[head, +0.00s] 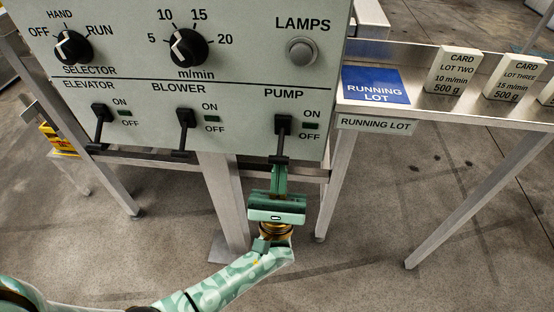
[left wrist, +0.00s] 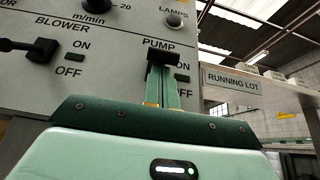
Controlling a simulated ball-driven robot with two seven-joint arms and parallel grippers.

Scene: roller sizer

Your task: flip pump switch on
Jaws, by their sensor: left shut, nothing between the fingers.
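The pump switch (head: 283,125) is a black toggle on the lower right of the grey control panel, under the PUMP label, with ON above OFF beside it. Its lever points down, toward the OFF side. My left gripper (head: 279,168) is shut and empty, its fingertips pointing up right at the lever's lower end. In the left wrist view the black bar of the pump lever (left wrist: 164,57) sits at the tips of the green fingers (left wrist: 163,85). I cannot tell whether they touch. My right gripper is not in view.
The blower switch (head: 185,119) and elevator switch (head: 101,114) are to the left, levers down. Above are the m/min dial (head: 187,48), selector (head: 72,48) and lamps button (head: 301,51). A metal shelf (head: 425,103) with cards stands right. Panel legs stand below.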

